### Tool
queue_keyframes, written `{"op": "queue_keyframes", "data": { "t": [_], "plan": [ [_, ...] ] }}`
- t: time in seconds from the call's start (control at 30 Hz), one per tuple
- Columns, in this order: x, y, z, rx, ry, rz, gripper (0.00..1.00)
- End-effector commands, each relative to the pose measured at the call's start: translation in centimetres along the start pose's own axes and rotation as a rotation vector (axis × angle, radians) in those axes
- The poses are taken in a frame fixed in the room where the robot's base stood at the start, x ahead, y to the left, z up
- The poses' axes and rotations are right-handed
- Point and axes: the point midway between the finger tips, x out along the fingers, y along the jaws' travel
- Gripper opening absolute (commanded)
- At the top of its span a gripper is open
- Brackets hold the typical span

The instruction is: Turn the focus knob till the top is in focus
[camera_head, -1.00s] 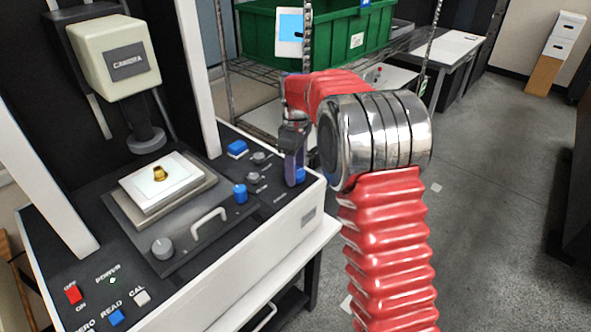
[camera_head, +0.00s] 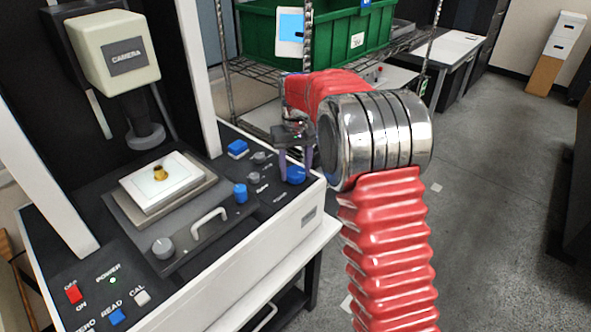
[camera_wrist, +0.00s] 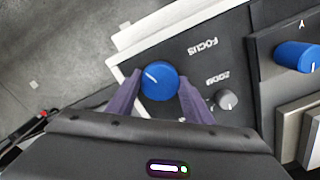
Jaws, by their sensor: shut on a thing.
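The blue focus knob (camera_wrist: 160,80) has a white pointer line and stands by the FOCUS label in the wrist view. It also shows at the panel's right corner in the head view (camera_head: 297,175). My gripper (camera_wrist: 155,92) has its two purple fingers on either side of the knob, shut on it. In the head view my gripper (camera_head: 294,172) points down over the knob. A small brass part (camera_head: 160,173) sits on a white plate (camera_head: 145,201) on the stage under the camera head (camera_head: 125,55). No focus picture is visible.
A grey zoom knob (camera_wrist: 226,99) and a second blue knob (camera_wrist: 298,56) are near the focus knob. A stage handle (camera_head: 209,224) and a grey knob (camera_head: 163,248) are at the stage's front. A green bin (camera_head: 335,30) sits on a wire shelf behind.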

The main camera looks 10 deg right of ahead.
Motion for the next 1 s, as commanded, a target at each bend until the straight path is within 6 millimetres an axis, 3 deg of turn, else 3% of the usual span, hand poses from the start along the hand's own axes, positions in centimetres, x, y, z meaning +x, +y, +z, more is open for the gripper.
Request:
{"op": "queue_keyframes", "data": {
  "t": [0.33, 0.87, 0.9, 1.0],
  "plan": [
    [-0.2, -0.16, -0.19, 0.182, 0.007, -0.002, 0.24],
    [-0.21, -0.22, -0.21, 0.214, 0.008, -0.003, 0.24],
    [-0.21, -0.22, -0.21, 0.214, 0.007, -0.003, 0.48],
    [-0.17, -0.19, -0.16, 0.214, 0.006, -0.002, 0.55]
  ]
}}
